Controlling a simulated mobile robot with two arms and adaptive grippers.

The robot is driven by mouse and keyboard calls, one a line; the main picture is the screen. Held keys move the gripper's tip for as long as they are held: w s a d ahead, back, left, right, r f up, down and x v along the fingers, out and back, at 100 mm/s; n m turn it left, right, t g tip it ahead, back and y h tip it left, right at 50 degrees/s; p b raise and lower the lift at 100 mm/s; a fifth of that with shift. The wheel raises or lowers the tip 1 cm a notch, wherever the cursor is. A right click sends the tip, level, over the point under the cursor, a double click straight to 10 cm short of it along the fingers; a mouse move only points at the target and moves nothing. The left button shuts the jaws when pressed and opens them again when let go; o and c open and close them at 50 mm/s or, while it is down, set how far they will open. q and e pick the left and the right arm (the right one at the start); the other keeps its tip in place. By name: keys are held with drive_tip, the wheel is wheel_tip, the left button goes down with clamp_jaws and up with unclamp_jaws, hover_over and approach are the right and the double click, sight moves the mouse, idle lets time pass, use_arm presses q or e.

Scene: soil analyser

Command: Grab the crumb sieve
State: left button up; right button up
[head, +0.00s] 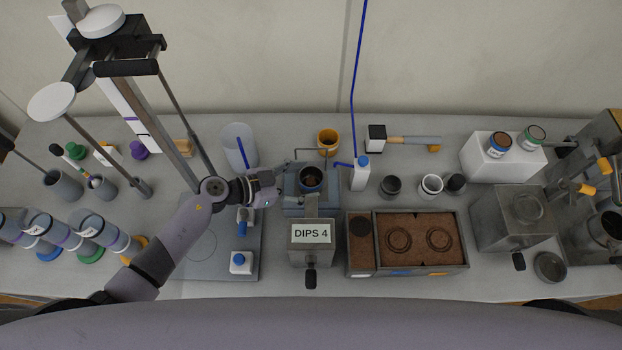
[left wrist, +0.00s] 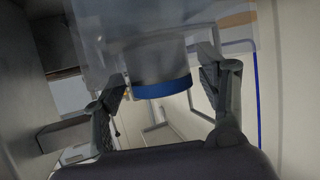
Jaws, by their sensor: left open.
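My left gripper (head: 276,184) is open, just left of a round cup with dark brown contents (head: 312,177) on the blue-grey stand behind the DIPS 4 box (head: 311,236). In the left wrist view my left gripper (left wrist: 162,75) has its fingers apart. A grey cylinder with a blue band (left wrist: 162,88) shows between them, with no clear contact. It looks like the same cup and may be the crumb sieve, but I cannot tell for sure. My right gripper is not in view.
A clear beaker (head: 239,146) stands behind my left gripper. A white bottle (head: 361,173) with a blue tube stands right of the cup. A soil tray (head: 466,250) lies to the front right. Left of my arm are several tilted cylinders (head: 88,226).

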use_arm(q)
drive_tip(key=shift+w+d+f, duration=0.15)
drive_tip(key=shift+d+f, duration=0.1)
drive_tip(key=shift+d, duration=0.2)
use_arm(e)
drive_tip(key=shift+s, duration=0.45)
use_arm(q)
drive_tip(key=shift+a, duration=0.1)
drive_tip(key=shift+c, duration=0.7)
drive_tip(key=c, duration=1)
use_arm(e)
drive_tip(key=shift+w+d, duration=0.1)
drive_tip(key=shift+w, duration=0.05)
use_arm(q)
drive_tip(key=shift+r, duration=0.1)
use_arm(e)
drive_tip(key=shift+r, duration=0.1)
